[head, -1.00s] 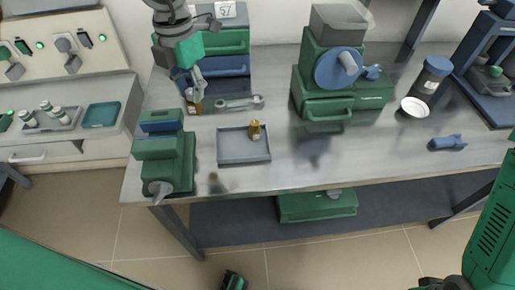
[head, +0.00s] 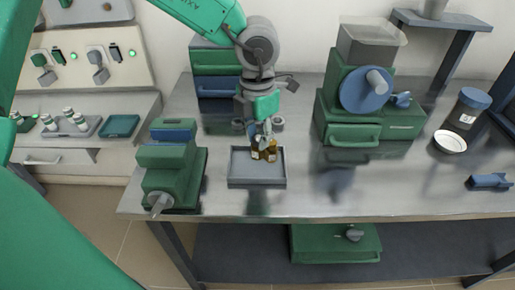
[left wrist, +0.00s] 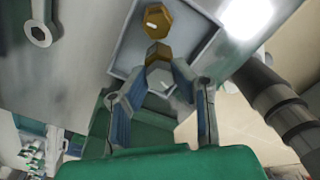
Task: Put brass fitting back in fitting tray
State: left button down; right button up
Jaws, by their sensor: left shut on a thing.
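My left gripper (head: 264,138) is over the back part of the grey fitting tray (head: 257,182), fingers pointing down. It is shut on a brass fitting (head: 256,154), which also shows between the fingers in the left wrist view (left wrist: 158,52). A second brass fitting (head: 271,153) stands in the tray close beside the held one; it shows just beyond it in the left wrist view (left wrist: 157,20). I cannot tell whether the held fitting touches the tray floor. My right gripper is not in view.
A green and blue device (head: 168,170) stands left of the tray. A green furnace-like machine (head: 368,110) stands to the right. A dark jar (head: 468,108) and white dish (head: 450,142) are further right. The tray's front half is empty.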

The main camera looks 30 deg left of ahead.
pick_arm(q)
jog(key=f, duration=0.3)
jog(key=shift+d, duration=0.3)
jog(key=shift+a, duration=0.35)
jog(key=c, duration=1.3)
grip_release()
jog(key=shift+a+f, duration=0.15)
jog(key=shift+a, duration=0.15)
jog(key=shift+c, duration=0.2)
jog(key=shift+d+r, duration=0.2)
jog(key=shift+d, duration=0.25)
jog(key=r, duration=0.3)
jog(key=r+p, duration=0.1)
jog(key=r, duration=0.3)
jog(key=r+p, duration=0.1)
jog(key=r, duration=0.3)
jog(key=shift+a+r, duration=0.15)
jog(key=shift+a, duration=0.2)
jog(key=shift+d+r, duration=0.2)
jog(key=shift+r, duration=0.15)
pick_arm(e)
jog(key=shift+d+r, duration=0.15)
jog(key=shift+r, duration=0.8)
pick_arm(q)
jog(key=shift+a, duration=0.15)
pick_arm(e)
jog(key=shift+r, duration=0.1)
